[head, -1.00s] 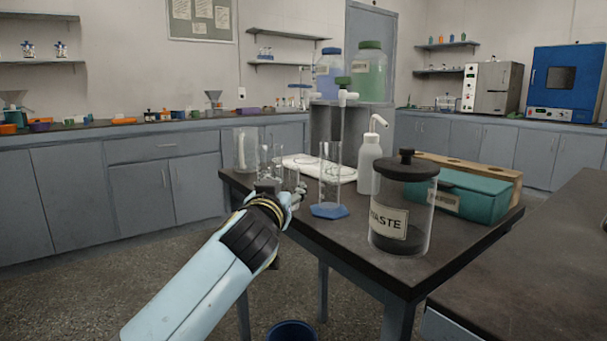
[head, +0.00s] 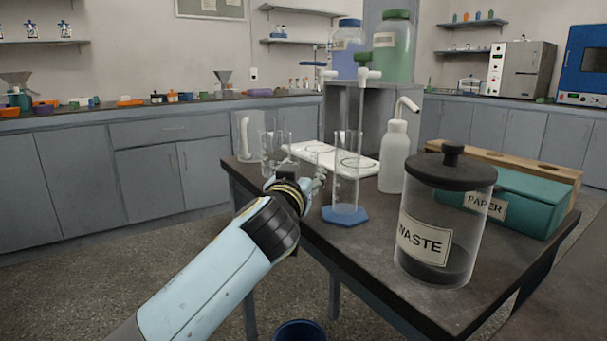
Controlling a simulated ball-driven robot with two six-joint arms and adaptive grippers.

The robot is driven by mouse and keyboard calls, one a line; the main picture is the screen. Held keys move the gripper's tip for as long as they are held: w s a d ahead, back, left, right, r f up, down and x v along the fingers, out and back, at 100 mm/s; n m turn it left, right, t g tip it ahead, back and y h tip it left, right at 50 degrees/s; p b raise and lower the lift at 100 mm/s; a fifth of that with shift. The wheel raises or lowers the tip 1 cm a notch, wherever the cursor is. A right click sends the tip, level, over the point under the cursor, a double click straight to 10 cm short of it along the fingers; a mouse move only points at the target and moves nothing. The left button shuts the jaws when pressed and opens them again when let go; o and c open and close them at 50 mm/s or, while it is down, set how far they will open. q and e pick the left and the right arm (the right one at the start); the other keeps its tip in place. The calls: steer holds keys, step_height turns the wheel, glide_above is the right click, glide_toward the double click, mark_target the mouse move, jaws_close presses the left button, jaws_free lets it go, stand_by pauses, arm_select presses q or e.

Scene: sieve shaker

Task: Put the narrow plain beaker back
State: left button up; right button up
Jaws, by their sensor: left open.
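Clear glass beakers (head: 270,148) stand close together at the table's left back corner, overlapping in view. I cannot tell for sure which one is the narrow plain beaker. My left gripper (head: 304,184) is at the table's left edge, in front of the beakers and left of the cylinder; it is open. Its fingers are small and partly hidden by its own wrist, and I see no beaker clearly held between them. My right gripper is not in view.
A glass cylinder (head: 346,175) on a blue hexagonal base stands just right of the gripper. Behind it lies a white tray (head: 369,170) with ring outlines. A wash bottle (head: 393,160), waste jar (head: 440,240) and teal paper box (head: 525,208) fill the right side.

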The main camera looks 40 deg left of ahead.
arm_select(q)
steer(key=o, duration=0.4)
steer(key=shift+r+p, duration=0.25)
steer(key=shift+p, duration=0.05)
steer(key=v, duration=1.2)
steer(key=shift+f, duration=0.2)
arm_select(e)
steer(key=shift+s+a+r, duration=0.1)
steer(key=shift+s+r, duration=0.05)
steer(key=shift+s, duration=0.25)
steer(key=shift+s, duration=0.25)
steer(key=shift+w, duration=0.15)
